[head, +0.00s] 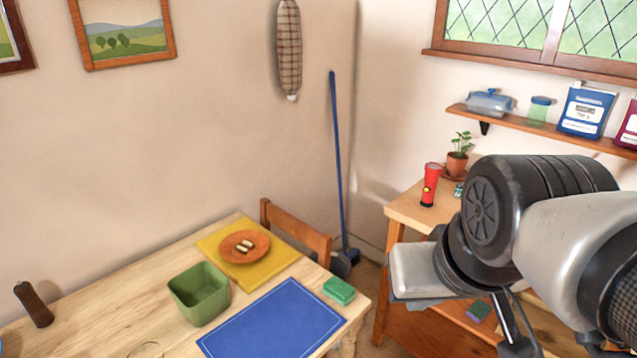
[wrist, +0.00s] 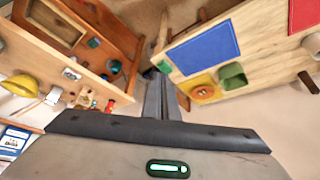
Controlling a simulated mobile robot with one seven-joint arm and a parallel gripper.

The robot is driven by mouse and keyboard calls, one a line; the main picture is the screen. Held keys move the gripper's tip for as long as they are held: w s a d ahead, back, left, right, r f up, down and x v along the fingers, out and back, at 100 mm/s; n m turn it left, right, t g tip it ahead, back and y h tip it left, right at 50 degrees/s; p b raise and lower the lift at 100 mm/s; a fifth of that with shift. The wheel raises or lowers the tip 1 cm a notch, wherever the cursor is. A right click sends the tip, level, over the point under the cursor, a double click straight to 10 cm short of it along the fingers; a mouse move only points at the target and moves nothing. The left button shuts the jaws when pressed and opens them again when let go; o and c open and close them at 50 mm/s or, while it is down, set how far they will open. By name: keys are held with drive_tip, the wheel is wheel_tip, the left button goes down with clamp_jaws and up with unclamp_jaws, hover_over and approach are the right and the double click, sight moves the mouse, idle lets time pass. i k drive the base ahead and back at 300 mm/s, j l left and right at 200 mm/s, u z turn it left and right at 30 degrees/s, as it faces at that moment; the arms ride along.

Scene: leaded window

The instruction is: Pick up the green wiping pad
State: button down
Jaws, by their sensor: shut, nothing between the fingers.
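The green wiping pad (head: 339,290) lies flat at the right corner of the wooden table, just right of the blue mat. In the wrist view the pad (wrist: 164,67) shows small near the table corner, just past my fingertips in the picture. My gripper (wrist: 160,82) is shut and empty, with its two dark fingers together. It is apart from the pad. In the head view my arm is at the right, over the side cabinet, and the fingers cannot be made out clearly.
The table (head: 120,290) holds a blue mat (head: 272,322), a green bin (head: 200,295) and an orange plate (head: 245,246) on a yellow mat. A chair (head: 296,236) stands behind it. A red flashlight (head: 430,185) stands on the wooden side cabinet; a green-purple sponge (head: 478,311) lies lower down.

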sight(341, 293)
drive_tip(key=i+j, duration=0.15)
drive_tip(key=j, duration=0.15)
drive_tip(key=k+j+u, duration=0.2)
drive_tip(key=k, duration=0.45)
drive_tip(key=l+u, duration=0.1)
drive_tip(key=u, duration=0.35)
drive_tip(key=l+u, duration=0.1)
drive_tip(key=u, duration=0.3)
drive_tip(key=l+u, duration=0.1)
drive_tip(key=u, duration=0.35)
drive_tip(key=i+l, duration=0.1)
drive_tip(key=l, duration=0.4)
drive_tip(key=i+l, duration=0.1)
drive_tip(key=l, duration=0.85)
drive_tip(key=i+l, duration=0.15)
drive_tip(key=l, duration=0.3)
drive_tip(key=i+l, duration=0.1)
drive_tip(key=l, duration=0.4)
drive_tip(key=i+l, duration=0.1)
drive_tip(key=l, duration=0.35)
